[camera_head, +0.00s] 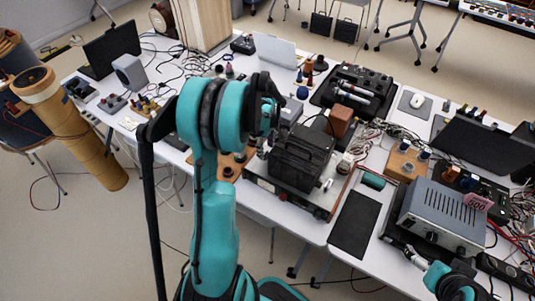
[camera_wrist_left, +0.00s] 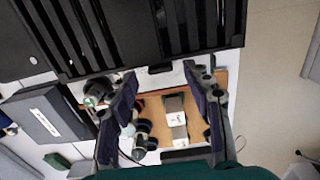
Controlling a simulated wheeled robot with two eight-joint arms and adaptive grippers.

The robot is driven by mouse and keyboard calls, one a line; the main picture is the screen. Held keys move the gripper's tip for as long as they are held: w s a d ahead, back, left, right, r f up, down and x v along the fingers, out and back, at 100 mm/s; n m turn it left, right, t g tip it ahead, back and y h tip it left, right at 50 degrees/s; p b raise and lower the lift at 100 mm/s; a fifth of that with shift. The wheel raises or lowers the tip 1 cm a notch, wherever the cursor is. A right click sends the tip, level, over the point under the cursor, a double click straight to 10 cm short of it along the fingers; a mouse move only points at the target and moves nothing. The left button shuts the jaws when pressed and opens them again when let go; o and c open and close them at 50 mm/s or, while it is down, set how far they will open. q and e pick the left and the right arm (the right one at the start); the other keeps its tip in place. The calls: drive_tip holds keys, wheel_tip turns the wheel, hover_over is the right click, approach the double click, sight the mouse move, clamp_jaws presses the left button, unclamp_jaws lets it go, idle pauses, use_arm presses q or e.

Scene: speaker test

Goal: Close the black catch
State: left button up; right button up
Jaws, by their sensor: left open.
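A black ribbed case (camera_head: 300,157) stands on a flat unit at the table's middle. It also fills the top of the left wrist view (camera_wrist_left: 95,35). A dark narrow piece on its face (camera_wrist_left: 161,22) may be the black catch; I cannot tell whether it is open or shut. My left gripper (camera_head: 266,137) is beside the case's left side, partly hidden by my wrist. In the left wrist view its two fingers (camera_wrist_left: 161,84) are apart and empty, pointing toward the case's edge. Part of my right arm shows at the lower right, its gripper (camera_head: 413,256) small and unclear.
A grey metal instrument (camera_head: 443,214) and a dark mat (camera_head: 355,224) lie right of the case. A wooden board with small parts (camera_wrist_left: 180,105) shows between my fingers. A black tray with tools (camera_head: 355,92) lies behind. Cables and other devices crowd the tables.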

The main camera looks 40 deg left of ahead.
use_arm(q)
drive_tip(key=shift+f+b, duration=0.3)
drive_tip(key=shift+f, duration=1.1)
clamp_jaws()
